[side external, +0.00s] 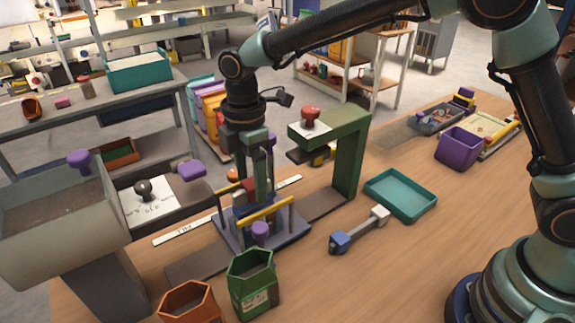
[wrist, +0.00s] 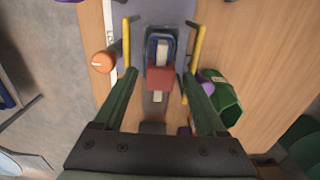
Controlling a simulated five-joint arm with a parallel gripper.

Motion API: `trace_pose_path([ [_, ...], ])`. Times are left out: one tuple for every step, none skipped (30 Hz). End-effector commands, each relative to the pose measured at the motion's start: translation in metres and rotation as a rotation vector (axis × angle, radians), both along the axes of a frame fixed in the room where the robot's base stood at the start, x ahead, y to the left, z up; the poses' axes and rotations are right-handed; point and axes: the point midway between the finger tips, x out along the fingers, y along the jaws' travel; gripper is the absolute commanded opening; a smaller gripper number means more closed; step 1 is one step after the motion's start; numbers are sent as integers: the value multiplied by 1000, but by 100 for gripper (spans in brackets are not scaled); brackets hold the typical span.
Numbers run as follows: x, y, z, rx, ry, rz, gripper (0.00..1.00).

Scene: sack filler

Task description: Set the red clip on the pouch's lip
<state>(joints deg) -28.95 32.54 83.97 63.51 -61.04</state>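The red clip (wrist: 160,78) sits at the near edge of the blue-rimmed pouch (wrist: 161,35) in the wrist view, seeming to touch its lip. In the side view the clip (side external: 239,190) is partly hidden by a finger, and the pouch (side external: 239,210) shows low between the yellow rails. My gripper (wrist: 161,73) points down with its green fingers on either side of the clip. Gaps show between each finger and the clip, so it looks open. In the side view my gripper (side external: 256,200) is low over the stand. How far the clip is seated cannot be told.
Yellow rails (side external: 266,213) flank the work closely. Green (side external: 252,283) and orange (side external: 188,303) bins stand in front. A grey hopper (side external: 60,225) is at left.

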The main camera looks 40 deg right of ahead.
Motion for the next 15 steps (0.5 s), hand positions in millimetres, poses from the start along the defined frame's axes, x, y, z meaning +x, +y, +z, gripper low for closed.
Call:
trace_pose_path([
  [0, 0, 0, 0, 0, 0, 76],
  [0, 0, 0, 0, 0, 0, 76],
  [0, 0, 0, 0, 0, 0, 76],
  [0, 0, 0, 0, 0, 0, 76],
  [0, 0, 0, 0, 0, 0, 76],
  [0, 0, 0, 0, 0, 0, 76],
  [0, 0, 0, 0, 0, 0, 76],
  [0, 0, 0, 0, 0, 0, 76],
  [0, 0, 1, 0, -1, 0, 76],
  [0, 0, 2, 1, -1, 0, 76],
  [1, 0, 4, 1, -2, 0, 76],
  [1, 0, 7, 2, -3, 0, 76],
  [1, 1, 11, 2, -4, 0, 76],
  [1, 1, 15, 2, -4, 0, 76],
  [1, 1, 21, 3, -5, 0, 76],
])
